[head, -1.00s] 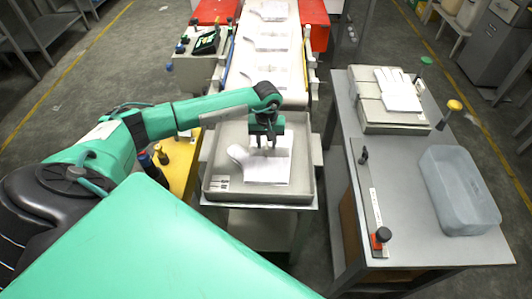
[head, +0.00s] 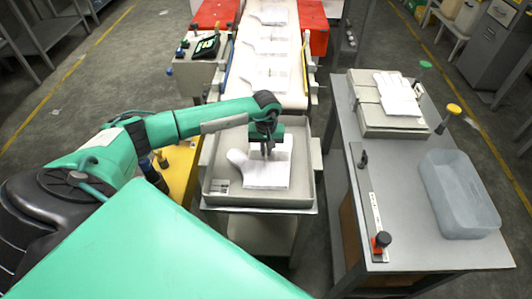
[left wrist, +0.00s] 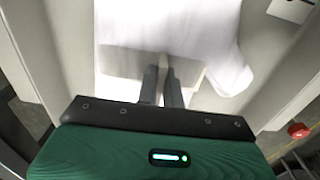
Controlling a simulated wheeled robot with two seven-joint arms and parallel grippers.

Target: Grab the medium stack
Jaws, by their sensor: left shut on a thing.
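A white stack of glove-shaped film (head: 262,177) lies in a grey tray (head: 230,203) at the end of the conveyor, its thumb part to the left. My left gripper (head: 267,152) is over the stack, fingers pointing down and close together, shut on its far part. In the left wrist view the stack (left wrist: 150,28) fills the upper middle, and my two dark fingers (left wrist: 163,84) meet its near edge. I cannot tell whether the stack is raised off the tray floor. My right gripper is not in view.
Several glove shapes lie along the conveyor (head: 247,66) behind the tray. On the right, a grey table (head: 415,250) holds another white glove stack (head: 397,92) on a grey block, a translucent bin (head: 458,195) and a long bar with a dark red-tipped knob (head: 381,240).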

